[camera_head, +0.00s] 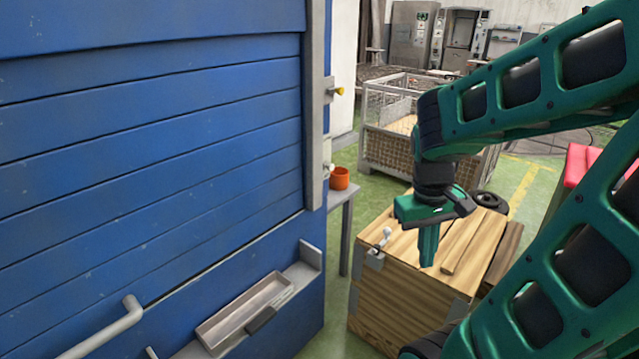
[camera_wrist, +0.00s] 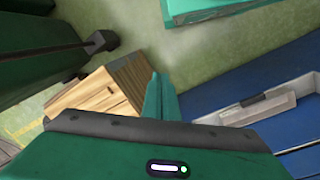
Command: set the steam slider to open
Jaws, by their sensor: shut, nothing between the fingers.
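No label for the steam slider can be read. A long grey tray-like fitting (camera_head: 242,310) with a dark block (camera_head: 262,319) at its front edge is on the ledge of the blue wall, low in the head view; it may be the slider, but I cannot tell. The same fitting shows at the right of the wrist view (camera_wrist: 270,108). My gripper (camera_head: 428,252) is shut and empty, pointing down over the wooden crate, right of the fitting and apart from it. Its fingers also show in the wrist view (camera_wrist: 158,95).
The blue plank wall (camera_head: 150,140) fills the left. The wooden crate (camera_head: 405,305) has a small white-knobbed lever (camera_head: 384,238) at its corner. A yellow knob (camera_head: 338,91) sits on the wall's edge post. An orange cup (camera_head: 339,178) stands on a grey table. A mesh cage (camera_head: 390,150) is behind.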

